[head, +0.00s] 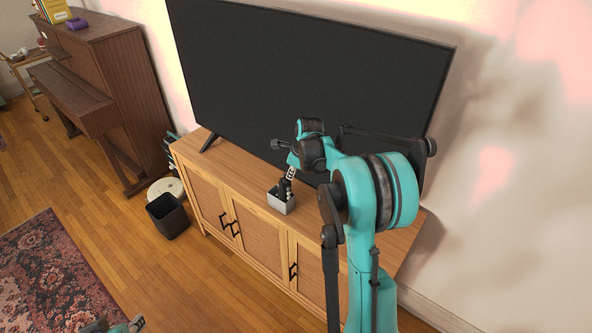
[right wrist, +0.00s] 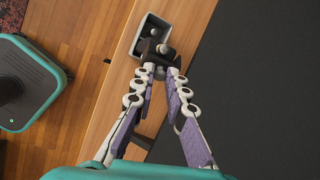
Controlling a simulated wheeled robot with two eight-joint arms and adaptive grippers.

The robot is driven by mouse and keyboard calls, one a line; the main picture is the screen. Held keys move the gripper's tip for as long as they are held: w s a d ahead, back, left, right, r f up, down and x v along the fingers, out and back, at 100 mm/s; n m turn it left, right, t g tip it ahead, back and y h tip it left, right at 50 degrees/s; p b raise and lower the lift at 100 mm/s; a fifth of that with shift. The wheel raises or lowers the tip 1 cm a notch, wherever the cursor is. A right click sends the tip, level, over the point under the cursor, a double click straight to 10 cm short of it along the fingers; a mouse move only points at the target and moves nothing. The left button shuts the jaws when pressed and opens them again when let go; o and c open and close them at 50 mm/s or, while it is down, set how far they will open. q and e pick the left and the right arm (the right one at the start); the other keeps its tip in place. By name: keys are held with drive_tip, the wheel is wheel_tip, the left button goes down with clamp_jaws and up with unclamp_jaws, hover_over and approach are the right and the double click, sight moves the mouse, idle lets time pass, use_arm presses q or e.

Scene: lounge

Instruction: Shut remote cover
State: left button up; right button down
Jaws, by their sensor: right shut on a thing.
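A small grey open box (head: 281,204) stands on the wooden cabinet in front of the TV; it also shows in the right wrist view (right wrist: 136,50). My right gripper (head: 285,189) reaches down to the box from above. In the right wrist view, its fingers (right wrist: 156,66) come together at the box, shut on a small dark thing (right wrist: 147,47). I cannot tell whether this is the remote or its cover, as the fingertips hide much of it. A part of my left arm shows at the bottom edge of the head view; its fingers cannot be made out.
A large black TV (head: 300,85) stands close behind the box on the cabinet (head: 258,233). A dark bin (head: 168,216) is on the floor at the cabinet's left end. A brown piano (head: 105,85) and a patterned rug (head: 45,275) are further left.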

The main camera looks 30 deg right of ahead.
drive_tip(key=w+g+p, duration=0.1)
drive_tip(key=w+a+g+h, duration=0.1)
drive_tip(key=g, duration=0.1)
drive_tip(key=w+g+h+p, duration=0.1)
drive_tip(key=g, duration=0.1)
drive_tip(key=shift+a+r+p, duration=0.2)
drive_tip(key=shift+r+p, duration=0.1)
drive_tip(key=shift+r, duration=0.05)
drive_tip(key=shift+w+a+f+n+g+h+p, duration=0.15)
drive_tip(key=shift+w+g+h+p, duration=0.15)
drive_tip(key=shift+w+g+p, duration=0.35)
drive_tip(key=shift+w+a+f+n+g+h+p, duration=0.2)
drive_tip(key=shift+g+h+p, duration=0.15)
drive_tip(key=shift+g, duration=0.6)
drive_tip(key=c, duration=1.5)
unclamp_jaws()
drive_tip(key=shift+w+f, duration=0.1)
drive_tip(key=shift+d, duration=0.15)
